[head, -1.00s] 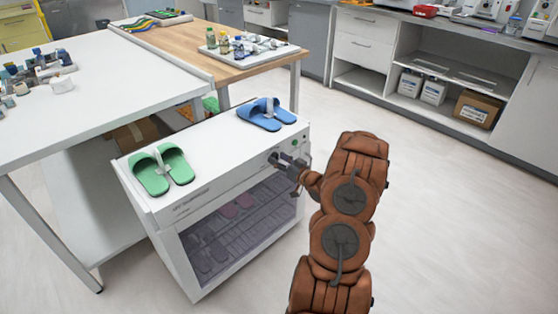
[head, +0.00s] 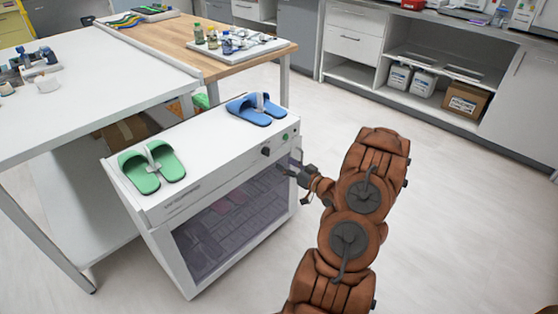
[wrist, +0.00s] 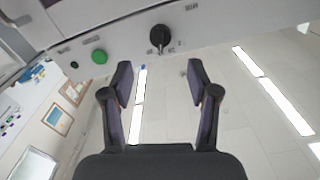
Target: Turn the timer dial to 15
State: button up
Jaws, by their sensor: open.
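The timer dial (head: 266,152) is a small black knob on the front panel of a white cabinet (head: 180,198) with a dark glass door. In the wrist view the dial (wrist: 160,37) shows at top centre, with tiny marks beside it that I cannot read. My gripper (head: 285,171) is in front of the cabinet, just right of and below the dial. In the wrist view my gripper (wrist: 158,68) is open and empty. Its two fingers are apart on either side of the dial's line, and the dial lies beyond the fingertips, not touched.
A green button (head: 285,136) sits near the dial; it also shows in the wrist view (wrist: 99,56). Green slippers (head: 152,167) and blue slippers (head: 256,109) lie on the cabinet top. A white table (head: 90,90) stands at left. The floor (head: 450,220) at right is clear.

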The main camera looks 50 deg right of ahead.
jog(key=shift+s, duration=1.65)
jog(key=w+a+r+n+g+h, duration=0.2)
jog(key=w+g, duration=0.4)
jog(key=w, duration=0.2)
jog(key=s+a+r+g+h, duration=0.25)
jog(key=a+r+g, duration=0.4)
jog(key=a, duration=0.35)
jog(key=s+a+r+n+g+y, duration=0.15)
jog(key=s+a+r+g, duration=0.3)
jog(key=s+a, duration=1.15)
jog(key=s+a+r+g+y, duration=0.3)
jog(key=s+a+r+g, duration=0.15)
jog(key=s+a, duration=1.15)
notch_tip(320, 180, up, 19)
jog(key=t+p, duration=0.1)
jog(key=p, duration=1.6)
jog(key=shift+f+t, duration=0.2)
jog(key=shift+t, duration=0.15)
